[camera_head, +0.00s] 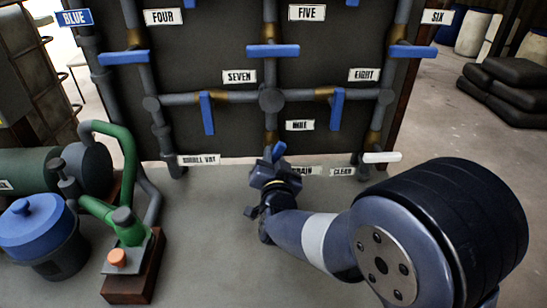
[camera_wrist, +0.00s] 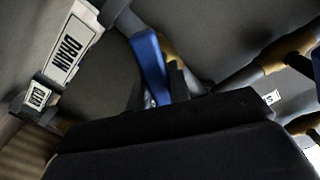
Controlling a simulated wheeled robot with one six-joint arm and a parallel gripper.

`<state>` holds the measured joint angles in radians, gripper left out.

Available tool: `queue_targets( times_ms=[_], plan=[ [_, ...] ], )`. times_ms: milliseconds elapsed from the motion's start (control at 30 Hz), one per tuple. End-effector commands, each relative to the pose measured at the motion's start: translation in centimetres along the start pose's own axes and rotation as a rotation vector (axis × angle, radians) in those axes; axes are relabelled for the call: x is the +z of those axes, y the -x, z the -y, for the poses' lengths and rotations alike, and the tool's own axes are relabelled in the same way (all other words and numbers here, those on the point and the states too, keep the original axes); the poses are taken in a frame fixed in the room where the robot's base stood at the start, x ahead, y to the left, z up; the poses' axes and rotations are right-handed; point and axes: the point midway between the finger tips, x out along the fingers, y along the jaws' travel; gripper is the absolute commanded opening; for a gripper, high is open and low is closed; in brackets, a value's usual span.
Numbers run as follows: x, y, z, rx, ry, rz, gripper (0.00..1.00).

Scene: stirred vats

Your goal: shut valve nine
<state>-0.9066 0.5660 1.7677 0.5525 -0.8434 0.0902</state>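The sign reading NINE (camera_head: 300,125) hangs on the dark panel, right of the central vertical pipe (camera_head: 271,128). A blue valve handle (camera_head: 278,151) shows low on that pipe, just above my gripper (camera_head: 272,172), which hides its lower part. In the wrist view the blue handle (camera_wrist: 150,65) stands just beyond the dark gripper body, beside a brass fitting (camera_wrist: 177,65). Its lower end is hidden, so I cannot tell whether the gripper touches it.
Blue handles seven (camera_head: 207,113) and eight (camera_head: 337,108) hang down from the crosspipe. A white handle (camera_head: 382,157) is at lower right. The DRAIN sign (camera_wrist: 70,47) is close in the wrist view. Green pipework (camera_head: 125,215) and a blue-lidded pot (camera_head: 40,230) stand at left.

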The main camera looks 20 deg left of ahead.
Motion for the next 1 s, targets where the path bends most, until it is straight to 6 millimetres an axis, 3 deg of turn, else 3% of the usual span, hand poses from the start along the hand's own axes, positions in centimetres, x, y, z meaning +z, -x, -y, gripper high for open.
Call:
queue_targets(
  times_ms=[200,567,1000],
  plan=[
    [0.00,0.02,-0.01,0.000,0.000,0.000,0.00],
    [0.18,0.03,-0.12,-0.001,-0.051,-0.002,0.00],
    [0.55,0.04,-0.39,-0.002,-0.386,-0.003,0.00]
  ],
)
